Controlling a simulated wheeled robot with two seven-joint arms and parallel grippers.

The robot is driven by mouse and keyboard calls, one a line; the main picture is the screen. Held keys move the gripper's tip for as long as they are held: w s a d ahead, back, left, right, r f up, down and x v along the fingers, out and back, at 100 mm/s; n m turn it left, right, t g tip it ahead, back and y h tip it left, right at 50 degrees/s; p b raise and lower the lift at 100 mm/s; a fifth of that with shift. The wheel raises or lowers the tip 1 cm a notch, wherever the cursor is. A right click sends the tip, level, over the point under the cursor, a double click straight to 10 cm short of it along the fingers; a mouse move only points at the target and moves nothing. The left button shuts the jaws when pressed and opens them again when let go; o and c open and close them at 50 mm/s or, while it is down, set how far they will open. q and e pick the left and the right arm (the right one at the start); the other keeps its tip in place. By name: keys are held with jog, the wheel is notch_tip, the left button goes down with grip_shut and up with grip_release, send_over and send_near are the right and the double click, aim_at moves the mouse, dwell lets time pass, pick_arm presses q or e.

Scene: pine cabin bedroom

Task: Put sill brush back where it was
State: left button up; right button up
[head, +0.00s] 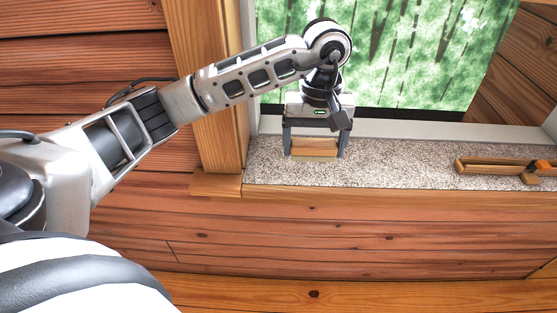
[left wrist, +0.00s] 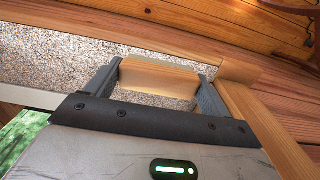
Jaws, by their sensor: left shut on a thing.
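The sill brush (head: 314,147) is a light wooden block, seen at the left end of the speckled stone window sill (head: 400,165). It also shows in the left wrist view (left wrist: 158,77) as a pale wooden bar across the jaws. My left gripper (head: 315,154) points down from above and is shut on the brush, one finger at each end. The brush is at or very near the sill surface; I cannot tell whether it touches. Its underside is hidden. My right gripper is not in view.
A wooden holder (head: 485,166) with an orange piece (head: 542,166) lies on the sill at the right. The sill between it and the brush is clear. A wooden post (head: 207,90) stands left of the brush, and the window (head: 420,55) is behind.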

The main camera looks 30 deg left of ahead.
pick_arm(q)
jog(key=a+f, duration=0.2)
jog(key=w+a+f, duration=0.1)
jog(key=a+f, duration=0.1)
jog(key=a, duration=0.1)
jog(key=a+f, duration=0.2)
jog(key=shift+w+a+f, duration=0.1)
jog(key=shift+w+a, duration=0.2)
jog(key=shift+w+a+f, duration=0.15)
jog(key=shift+a+f, duration=0.4)
jog(key=shift+f, duration=0.15)
jog(key=shift+a+f, duration=0.15)
jog(key=shift+f, duration=1.5)
